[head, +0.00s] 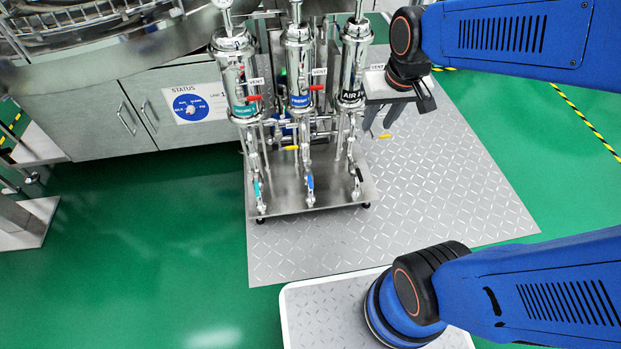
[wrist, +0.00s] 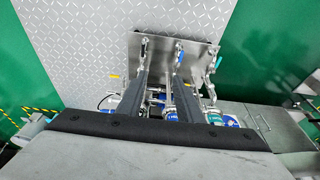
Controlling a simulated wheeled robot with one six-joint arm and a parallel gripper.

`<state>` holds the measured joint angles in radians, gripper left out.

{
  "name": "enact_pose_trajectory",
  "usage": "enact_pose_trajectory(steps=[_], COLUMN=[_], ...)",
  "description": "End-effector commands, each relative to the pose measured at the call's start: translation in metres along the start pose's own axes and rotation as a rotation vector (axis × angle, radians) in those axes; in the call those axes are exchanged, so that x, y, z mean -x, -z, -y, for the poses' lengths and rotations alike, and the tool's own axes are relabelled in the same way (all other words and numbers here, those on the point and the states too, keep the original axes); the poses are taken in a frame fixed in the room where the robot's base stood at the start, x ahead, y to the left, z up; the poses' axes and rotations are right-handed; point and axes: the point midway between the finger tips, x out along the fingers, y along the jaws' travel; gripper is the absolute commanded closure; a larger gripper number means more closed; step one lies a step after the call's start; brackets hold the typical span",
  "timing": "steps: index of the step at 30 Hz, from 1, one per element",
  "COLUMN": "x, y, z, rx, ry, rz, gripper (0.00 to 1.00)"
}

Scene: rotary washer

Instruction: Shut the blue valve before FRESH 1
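The blue valve handle (head: 310,183) is low on the middle of three steel filter columns. It looks roughly upright, in line with its pipe. In the wrist view the blue handle (wrist: 180,58) shows near the tip of one finger, with depth unclear. The middle column's blue label (head: 300,101) is too small to read. My gripper (head: 381,122) hangs right of the columns, apart from the blue handle. In the wrist view its two dark fingers (wrist: 160,80) stand apart with nothing gripped between them.
A teal handle (head: 257,188) and a black handle (head: 359,176) flank the blue one. Yellow handles (head: 290,148) and red vent handles (head: 317,88) sit higher. A steel cabinet (head: 130,115) stands left. The tread plate floor (head: 420,210) in front is clear.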

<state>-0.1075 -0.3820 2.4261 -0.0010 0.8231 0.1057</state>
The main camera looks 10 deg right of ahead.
Motion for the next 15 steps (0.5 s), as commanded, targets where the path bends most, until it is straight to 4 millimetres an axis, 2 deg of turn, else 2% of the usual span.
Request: enact_pose_trajectory(steps=[6, 15], x=[-0.042, -0.108], y=[0.034, 0.070], z=[0.019, 0.048], rx=[0.001, -0.001], ry=[0.003, 0.001], rz=[0.055, 0.123], gripper=[0.67, 0.67])
